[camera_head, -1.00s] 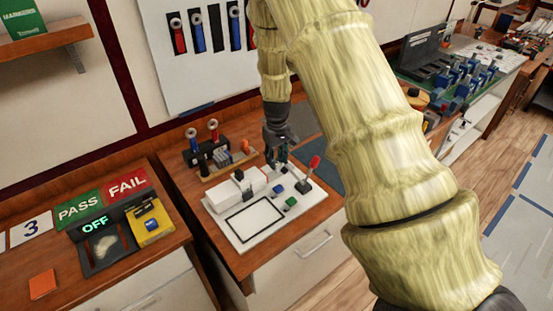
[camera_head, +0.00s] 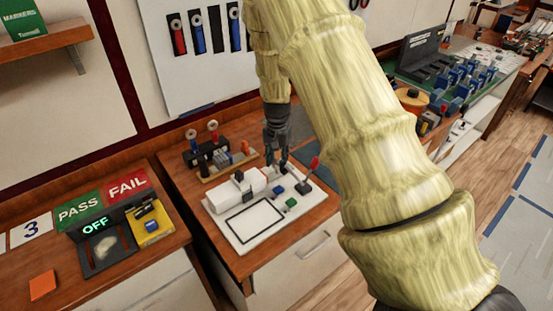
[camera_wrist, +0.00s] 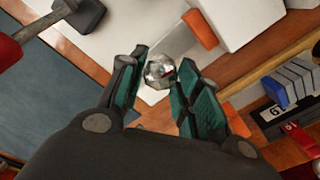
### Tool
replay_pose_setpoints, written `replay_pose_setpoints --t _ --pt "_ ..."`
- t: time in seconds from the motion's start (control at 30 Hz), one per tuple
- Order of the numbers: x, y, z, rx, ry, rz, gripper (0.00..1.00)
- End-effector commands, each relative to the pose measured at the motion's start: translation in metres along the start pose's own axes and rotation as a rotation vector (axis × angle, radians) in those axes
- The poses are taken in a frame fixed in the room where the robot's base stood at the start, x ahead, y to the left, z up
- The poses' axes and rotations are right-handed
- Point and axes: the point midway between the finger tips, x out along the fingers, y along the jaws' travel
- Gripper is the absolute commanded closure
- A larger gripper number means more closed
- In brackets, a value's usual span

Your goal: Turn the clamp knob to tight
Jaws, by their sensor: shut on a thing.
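The clamp knob (camera_wrist: 159,72) is a small, round, silvery piece with a little red mark, seen in the wrist view. My gripper (camera_wrist: 158,78) has its teal-padded fingers on either side of the knob and is shut on it. In the head view my gripper (camera_head: 279,162) points down at the back of the white fixture board (camera_head: 250,238). There the knob is hidden behind the fingers. How far the knob is turned cannot be read.
A red-tipped lever (camera_head: 314,164) stands close to the right of my gripper. A tool rack (camera_head: 228,160) stands behind left.

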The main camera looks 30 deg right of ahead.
Motion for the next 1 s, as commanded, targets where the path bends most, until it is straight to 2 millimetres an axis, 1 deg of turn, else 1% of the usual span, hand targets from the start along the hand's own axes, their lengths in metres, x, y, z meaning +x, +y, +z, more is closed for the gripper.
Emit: replay_pose_setpoints --t 0.03,0.2,0.5,0.73,1.0 --pt "-0.0028 -0.0011 -0.003 0.044 0.007 -0.003 0.91" --pt "-0.0028 -0.0008 -0.003 0.197 0.007 -0.003 0.91" --pt "-0.0031 -0.0001 -0.0035 0.41 0.007 -0.004 0.91" --pt "-0.0032 -0.0003 -0.0035 0.503 0.007 -0.005 0.91" --pt "-0.0031 -0.0003 -0.0036 0.54 0.007 -0.005 0.91"
